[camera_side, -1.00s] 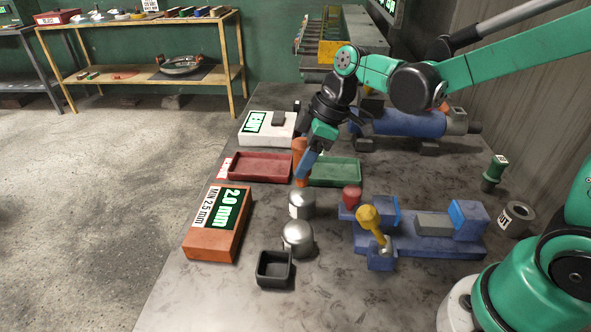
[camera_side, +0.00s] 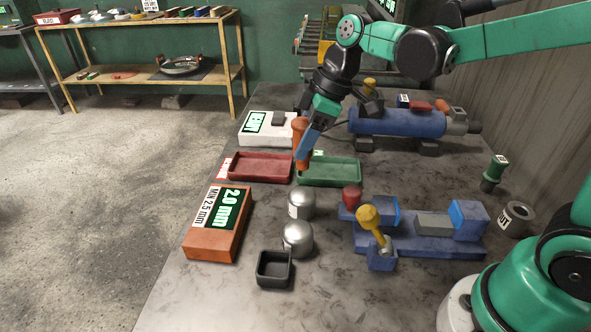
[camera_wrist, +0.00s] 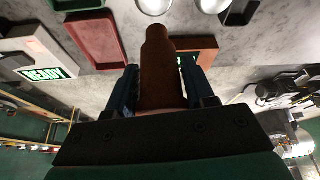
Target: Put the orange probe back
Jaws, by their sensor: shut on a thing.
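The orange probe (camera_side: 300,130) is held upright in my gripper (camera_side: 306,146), whose blue fingers are shut on it. In the side view its lower end is in front of the gap between the red tray (camera_side: 262,167) and the green tray (camera_side: 335,172), and it appears to be above the table. In the wrist view the probe (camera_wrist: 158,70) stands between the two fingers, pointing away from the camera. An orange gauge box (camera_side: 215,240) with a green "2.0 mm" display lies at the left. A white box (camera_side: 262,137) with a green display stands behind the red tray.
Two silver domed pieces (camera_side: 298,238) stand near a black open box (camera_side: 273,269). A blue fixture (camera_side: 420,238) with a yellow-handled tool (camera_side: 370,220) is at the right. A blue cylinder (camera_side: 400,122) lies behind. The front left table surface is clear.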

